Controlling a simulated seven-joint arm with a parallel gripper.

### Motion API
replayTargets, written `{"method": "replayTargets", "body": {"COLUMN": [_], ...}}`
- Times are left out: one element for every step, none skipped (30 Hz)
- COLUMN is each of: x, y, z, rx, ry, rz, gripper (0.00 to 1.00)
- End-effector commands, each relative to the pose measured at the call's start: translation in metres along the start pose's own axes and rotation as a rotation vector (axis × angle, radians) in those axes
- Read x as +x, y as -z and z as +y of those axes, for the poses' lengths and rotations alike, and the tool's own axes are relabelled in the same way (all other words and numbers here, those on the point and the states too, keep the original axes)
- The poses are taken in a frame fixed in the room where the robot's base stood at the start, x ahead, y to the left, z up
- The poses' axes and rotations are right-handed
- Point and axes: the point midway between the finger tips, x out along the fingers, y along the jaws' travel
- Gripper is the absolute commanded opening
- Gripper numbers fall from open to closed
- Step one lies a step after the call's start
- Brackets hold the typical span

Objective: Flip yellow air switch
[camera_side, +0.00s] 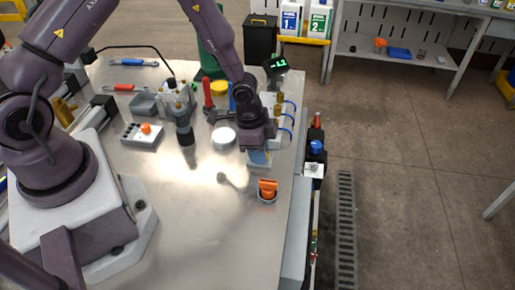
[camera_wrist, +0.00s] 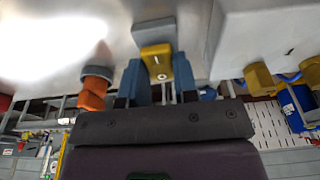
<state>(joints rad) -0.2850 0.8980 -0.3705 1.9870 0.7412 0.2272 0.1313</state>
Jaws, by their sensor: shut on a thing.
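The yellow air switch (camera_wrist: 156,60) sits on a grey base (camera_wrist: 153,32) and shows between my gripper's two blue fingers in the wrist view. My gripper (camera_wrist: 158,80) is shut on it, with one finger on each side. In the side view my gripper (camera_side: 258,158) points down near the right edge of the metal table, and the switch is mostly hidden by it.
An orange switch (camera_side: 267,187) on a round grey base stands close by, nearer the table's front; it also shows in the wrist view (camera_wrist: 93,92). A white round piece (camera_side: 223,137) lies left of my gripper. Brass fittings with blue hoses (camera_side: 287,120) are behind it. The front table is clear.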

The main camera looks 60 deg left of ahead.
Motion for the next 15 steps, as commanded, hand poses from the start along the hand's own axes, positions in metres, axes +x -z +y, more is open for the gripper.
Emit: {"method": "replayTargets", "body": {"x": [0.0005,0.0007,0.001,0.0012,0.0014,0.0015,0.0015,0.0014,0.0013,0.0012,0.0012,0.0011,0.0011,0.001,0.001], "y": [0.0029,0.0036,0.004,0.0045,0.0046,0.0052,0.0053,0.0053,0.0053,0.0055,0.0054,0.0053,0.0052,0.0051,0.0051], "z": [-0.0001,-0.0003,-0.0002,-0.0004,-0.0002,-0.0004,-0.0002,-0.0003,-0.0005,-0.0006,-0.0005,-0.0005,-0.0005,-0.0005,-0.0005], "rx": [0.004,0.004,0.003,0.004,0.003,0.003,0.004,0.002,0.001,0.001,0.0,0.0,0.0,0.0,0.0], "ry": [0.002,0.002,0.002,0.002,0.001,0.002,0.001,0.001,0.001,0.001,0.001,0.001,0.001,0.001,0.001], "rz": [-0.043,-0.07,-0.104,-0.127,-0.148,-0.171,-0.186,-0.197,-0.21,-0.215,-0.219,-0.223,-0.224,-0.224,-0.223], "gripper": [0.04,0.04,0.04,0.04,0.04,0.04,0.04,0.04,0.04,0.04,0.04,0.04,0.04,0.04,0.04]}}
